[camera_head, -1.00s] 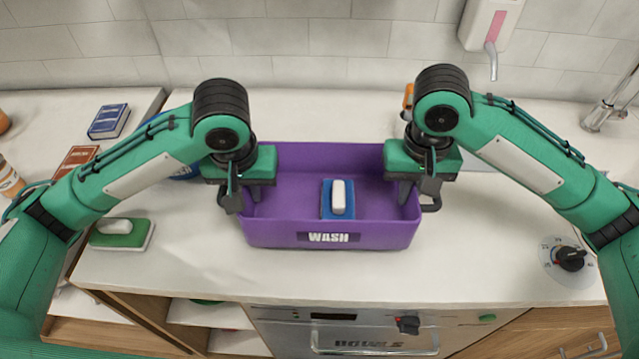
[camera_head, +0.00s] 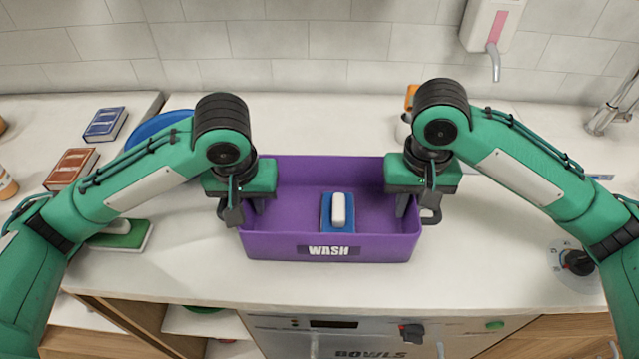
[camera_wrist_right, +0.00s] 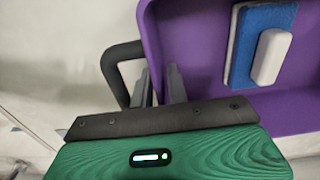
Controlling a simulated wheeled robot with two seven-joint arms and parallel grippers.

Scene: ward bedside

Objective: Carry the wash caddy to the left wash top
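The purple wash caddy (camera_head: 330,247) with a "WASH" label is upright over the middle of the white counter in the head view. A blue sponge-like block with a white top (camera_head: 338,212) lies in it. My left gripper (camera_head: 243,212) is at the caddy's left end and my right gripper (camera_head: 415,208) at its right end. In the right wrist view, the right fingers (camera_wrist_right: 158,87) straddle the caddy's end wall (camera_wrist_right: 152,40) beside a dark loop handle (camera_wrist_right: 118,75). The left fingers are partly hidden but sit at the wall. I cannot tell whether the caddy's base touches the counter.
The left counter section (camera_head: 35,130) holds blue (camera_head: 106,124) and red (camera_head: 72,167) boxes and a bottle. A green brush (camera_head: 125,236) lies near the middle counter's left edge. A blue bowl (camera_head: 150,130) is behind my left arm. A dial (camera_head: 577,262) is at right.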

